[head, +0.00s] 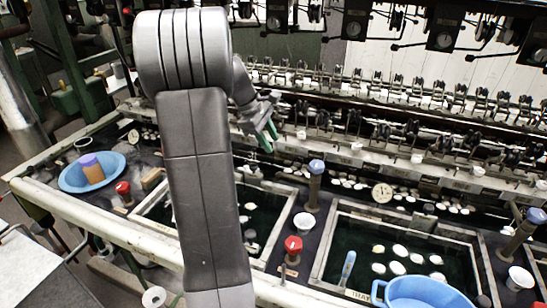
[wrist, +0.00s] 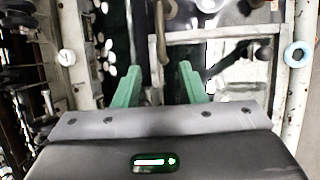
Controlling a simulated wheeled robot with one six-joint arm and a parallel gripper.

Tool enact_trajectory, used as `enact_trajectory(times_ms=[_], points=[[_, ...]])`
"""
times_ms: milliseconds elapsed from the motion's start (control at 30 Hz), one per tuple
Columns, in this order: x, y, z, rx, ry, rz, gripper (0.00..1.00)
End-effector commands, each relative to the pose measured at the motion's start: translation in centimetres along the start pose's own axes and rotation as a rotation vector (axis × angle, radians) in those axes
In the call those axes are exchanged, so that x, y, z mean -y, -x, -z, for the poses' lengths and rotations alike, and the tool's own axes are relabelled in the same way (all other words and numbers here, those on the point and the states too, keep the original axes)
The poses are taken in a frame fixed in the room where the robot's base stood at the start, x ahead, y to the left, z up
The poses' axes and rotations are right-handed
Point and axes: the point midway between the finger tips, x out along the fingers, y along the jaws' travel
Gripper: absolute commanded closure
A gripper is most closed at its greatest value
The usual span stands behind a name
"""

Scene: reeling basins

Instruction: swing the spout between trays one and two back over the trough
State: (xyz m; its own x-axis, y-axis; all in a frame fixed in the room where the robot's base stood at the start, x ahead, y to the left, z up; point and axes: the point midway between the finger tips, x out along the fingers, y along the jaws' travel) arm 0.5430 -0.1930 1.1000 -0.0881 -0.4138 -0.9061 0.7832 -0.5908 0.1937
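My gripper (head: 266,135) has green fingers and hangs above the back edge of the left water tray (head: 284,225) in the head view. In the wrist view my gripper (wrist: 158,85) is open, its two fingers well apart. A brownish-grey tube, which looks like the spout (wrist: 160,35), runs down the picture towards the gap between the fingertips; I see no contact. In the head view a blue-topped post (head: 315,185) stands between the left tray and the right tray (head: 340,205). My arm hides part of the left tray, and the spout is not clear there.
A red-knobbed valve (head: 292,246) and a white cup (head: 305,224) stand between the trays. A blue basin (head: 72,180) holding an orange-and-purple cylinder is at the left; another blue basin (head: 425,296) is at the front right. Rows of reeling machinery (head: 400,130) line the back.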

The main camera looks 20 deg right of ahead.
Motion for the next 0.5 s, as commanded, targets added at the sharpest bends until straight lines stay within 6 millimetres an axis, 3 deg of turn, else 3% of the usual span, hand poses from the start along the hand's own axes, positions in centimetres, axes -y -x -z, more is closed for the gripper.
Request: enact_trajectory(times_ms=[167,500], points=[[0.0,-2.0,0.0,0.002,0.002,0.003,0.62],[0.1,-9.1,-0.1,0.002,0.001,0.004,0.62]])
